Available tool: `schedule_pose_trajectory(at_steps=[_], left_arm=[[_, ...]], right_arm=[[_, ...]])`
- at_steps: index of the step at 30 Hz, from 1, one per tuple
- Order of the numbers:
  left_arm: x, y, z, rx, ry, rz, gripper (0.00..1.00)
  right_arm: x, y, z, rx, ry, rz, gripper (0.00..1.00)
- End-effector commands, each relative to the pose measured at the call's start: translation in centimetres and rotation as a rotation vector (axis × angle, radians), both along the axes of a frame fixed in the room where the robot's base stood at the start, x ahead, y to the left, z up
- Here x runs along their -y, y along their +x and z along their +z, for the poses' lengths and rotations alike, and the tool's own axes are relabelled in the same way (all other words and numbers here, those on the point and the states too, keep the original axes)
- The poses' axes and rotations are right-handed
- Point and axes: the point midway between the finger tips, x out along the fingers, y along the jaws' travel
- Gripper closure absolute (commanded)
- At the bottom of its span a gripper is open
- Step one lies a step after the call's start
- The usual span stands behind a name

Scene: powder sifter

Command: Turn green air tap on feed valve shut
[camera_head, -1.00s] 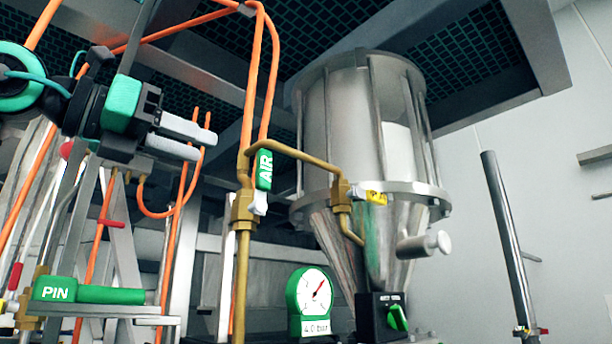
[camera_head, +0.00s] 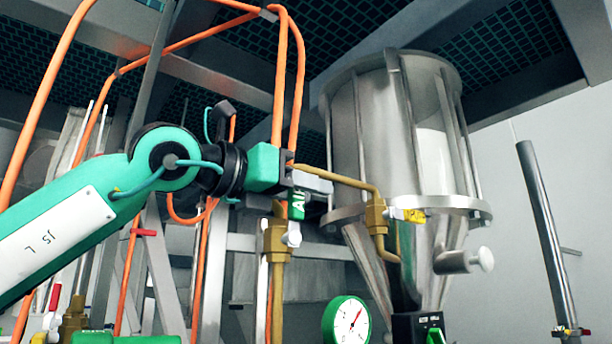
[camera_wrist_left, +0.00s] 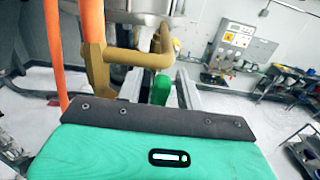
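The green air tap (camera_head: 297,206), marked AIR, hangs down beside a brass fitting on the vertical pipe. Its upper part is hidden behind my left gripper (camera_head: 318,183). In the left wrist view the green tap handle (camera_wrist_left: 161,89) stands between the two grey fingers of my left gripper (camera_wrist_left: 158,92). The fingers are apart, with a gap to the handle visible on the right side, so the gripper looks open around it. I cannot tell whether a finger touches it. My right gripper is in neither view.
A brass pipe (camera_head: 335,177) runs right from the tap to the steel hopper (camera_head: 405,130). Orange hoses (camera_head: 279,85) rise just above the gripper. A green-rimmed gauge (camera_head: 346,322) and a black switch box (camera_head: 418,328) sit below. A grey post (camera_head: 545,235) stands at the right.

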Motion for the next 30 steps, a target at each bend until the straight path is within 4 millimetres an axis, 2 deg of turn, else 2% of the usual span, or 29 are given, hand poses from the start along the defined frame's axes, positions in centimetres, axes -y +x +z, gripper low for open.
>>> schedule_pose_trajectory(at_steps=[11, 15, 17, 24, 30], left_arm=[[0.4, 0.3, 0.0, 0.001, -0.001, 0.000, 0.64], [0.4, 0.3, 0.0, 0.001, -0.001, 0.000, 0.91], [0.4, 0.3, 0.0, 0.001, -0.001, 0.000, 1.00], [0.5, 0.4, 0.1, -0.006, 0.007, 0.001, 1.00], [1.2, 0.9, 0.3, -0.079, 0.105, 0.001, 1.00]], right_arm=[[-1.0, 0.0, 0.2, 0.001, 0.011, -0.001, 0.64], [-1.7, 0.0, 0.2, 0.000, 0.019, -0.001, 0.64], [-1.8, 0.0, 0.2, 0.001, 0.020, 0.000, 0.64], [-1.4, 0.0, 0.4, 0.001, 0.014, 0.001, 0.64], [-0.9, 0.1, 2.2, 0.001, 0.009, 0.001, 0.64]])
